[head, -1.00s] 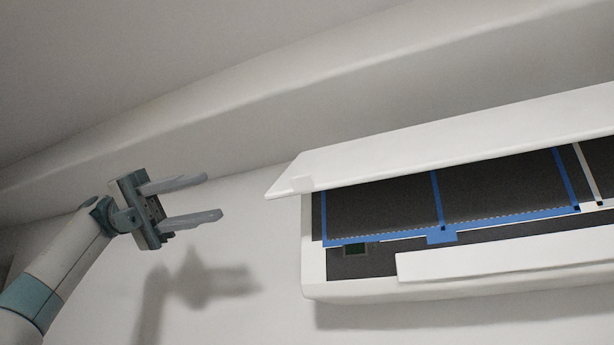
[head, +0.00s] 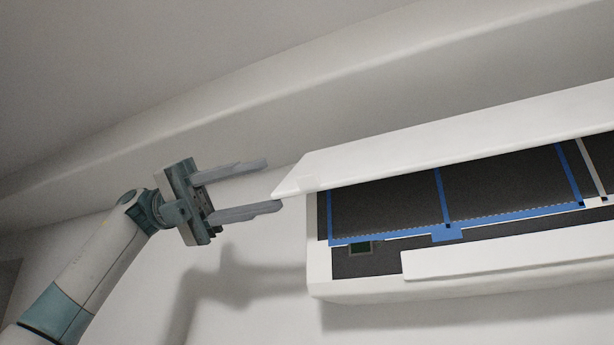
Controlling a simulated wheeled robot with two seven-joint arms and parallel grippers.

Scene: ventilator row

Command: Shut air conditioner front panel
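The white air conditioner (head: 318,262) is mounted on the wall at the right, and its right end runs out of the head view. Its white front panel (head: 450,140) is swung up and open, hinged along the top. Below it, dark filters in blue frames (head: 444,232) are exposed. My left gripper (head: 274,185) is open and empty, just left of the panel's left corner. Its fingers point right toward that corner, with a small gap seeming to show; contact cannot be told for certain. My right gripper is not in view.
A white lower flap (head: 500,262) runs along the unit's lower front. A ceiling ledge (head: 200,125) slopes above the arm and panel. The wall (head: 260,320) left of and below the unit is clear, with only my arm's shadow on it.

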